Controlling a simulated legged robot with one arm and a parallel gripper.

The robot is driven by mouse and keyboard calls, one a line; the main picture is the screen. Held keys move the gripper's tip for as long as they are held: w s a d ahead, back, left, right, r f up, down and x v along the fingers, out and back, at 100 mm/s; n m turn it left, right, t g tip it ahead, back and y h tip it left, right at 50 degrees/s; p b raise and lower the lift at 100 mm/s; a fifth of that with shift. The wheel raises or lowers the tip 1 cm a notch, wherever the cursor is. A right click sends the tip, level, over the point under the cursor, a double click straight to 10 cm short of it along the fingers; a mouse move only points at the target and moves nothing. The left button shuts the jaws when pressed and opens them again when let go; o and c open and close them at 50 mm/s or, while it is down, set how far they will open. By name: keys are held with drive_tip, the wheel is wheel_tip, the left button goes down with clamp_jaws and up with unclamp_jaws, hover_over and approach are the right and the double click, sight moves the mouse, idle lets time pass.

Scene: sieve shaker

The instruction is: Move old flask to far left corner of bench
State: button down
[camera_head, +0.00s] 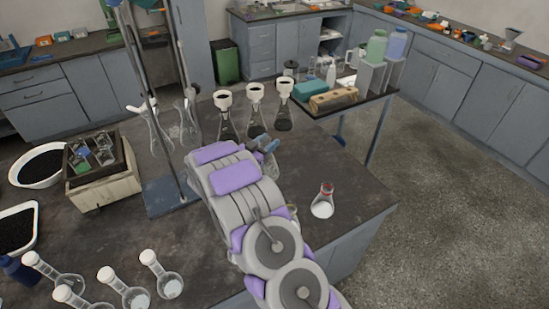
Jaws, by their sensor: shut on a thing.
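My gripper (266,146) is over the dark bench (345,165), beyond my arm, which hides much of it. It is shut on a clear glass vessel (271,166), apparently a flask, mostly hidden behind my arm. Which flask is the old one cannot be told from its look. Three flasks with white funnels and dark contents (255,122) stand just behind my gripper. A small conical flask with a red neck and white contents (323,203) stands upright near the bench's right side, apart from my gripper.
Clear flasks (186,123) stand beside the metal stand (165,196) at left. A wooden box (103,187) and white bowl (40,167) are farther left. Several white-stoppered round flasks (168,285) fill the front left.

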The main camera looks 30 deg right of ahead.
drive_tip(key=d+f, duration=0.2)
drive_tip(key=f, duration=0.1)
drive_tip(key=d+f+b, duration=0.1)
drive_tip(key=f, duration=0.1)
drive_tip(key=shift+d, duration=0.1)
drive_tip(key=shift+a+f, duration=0.2)
drive_tip(key=shift+f, duration=0.05)
drive_tip(key=shift+a+r, duration=0.2)
drive_tip(key=shift+a, duration=0.6)
drive_tip(key=shift+a+f, duration=0.1)
drive_tip(key=shift+a, duration=0.15)
drive_tip(key=c, duration=0.9)
unclamp_jaws()
drive_tip(key=shift+d, duration=0.2)
drive_tip(key=shift+c, duration=0.2)
drive_tip(key=o, duration=0.4)
drive_tip(key=shift+d+f, duration=0.2)
drive_tip(key=shift+d, duration=0.6)
drive_tip(key=shift+a+r, duration=0.15)
drive_tip(key=shift+a, duration=0.4)
drive_tip(key=p+v, duration=0.2)
drive_tip(key=v, duration=1)
drive_tip(key=shift+r, duration=0.1)
